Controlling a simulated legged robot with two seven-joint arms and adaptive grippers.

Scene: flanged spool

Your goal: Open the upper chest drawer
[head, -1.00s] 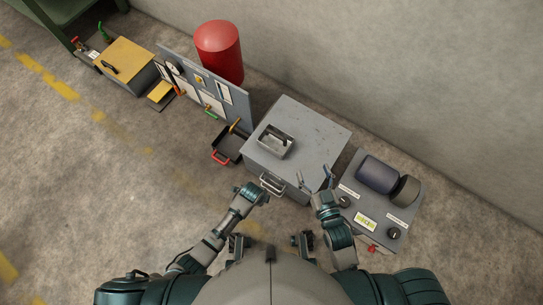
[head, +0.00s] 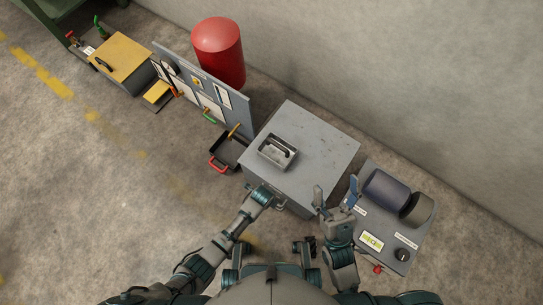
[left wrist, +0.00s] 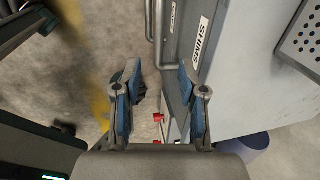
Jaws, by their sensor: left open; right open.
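The grey chest (head: 318,150) stands in the middle of the head view, its drawer fronts facing me. In the left wrist view, a drawer front (left wrist: 187,50) bears a label reading SHIMS. A metal bar handle (left wrist: 159,45) stands out from it, and a second bar (left wrist: 148,22) shows beside it. My left gripper (left wrist: 160,72) is open, its fingertips close to the handle's near end; I cannot tell whether they touch. In the head view the left gripper (head: 272,194) partly hides the handle. My right gripper (head: 336,196) is open and empty near the chest's right front corner.
An open metal tin (head: 277,152) sits on the chest top. A dark tray with a red handle (head: 228,152) is left of the chest. A grey cabinet (head: 385,258) with a dark roller (head: 386,188) stands at right. A red drum (head: 219,52) stands behind.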

